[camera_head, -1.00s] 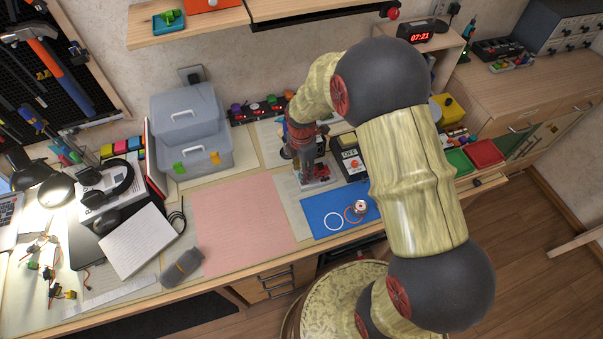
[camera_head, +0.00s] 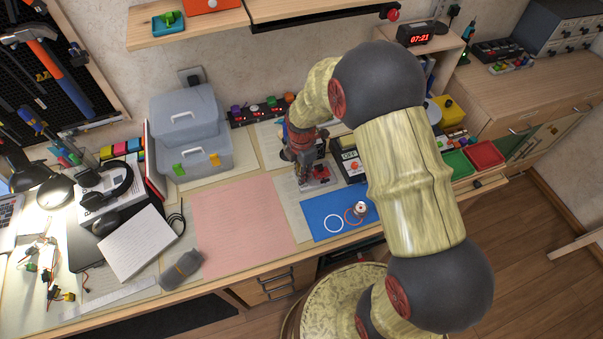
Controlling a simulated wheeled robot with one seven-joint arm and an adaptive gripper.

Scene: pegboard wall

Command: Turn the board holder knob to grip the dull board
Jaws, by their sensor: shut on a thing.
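The board holder (camera_head: 318,184) is a small pale grey stand with a reddish part on it, on the desk behind the blue mat. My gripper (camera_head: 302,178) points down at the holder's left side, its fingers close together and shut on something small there. The holder's knob is hidden by the fingers, and its position fits what they hold. The dull board cannot be told apart at this size.
A black multimeter-like box (camera_head: 349,163) stands close to the right of the holder. The blue mat (camera_head: 325,224) carries a white ring and a small spool. A grey toolbox (camera_head: 190,135) stands to the left. The pink sheet (camera_head: 240,222) is clear.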

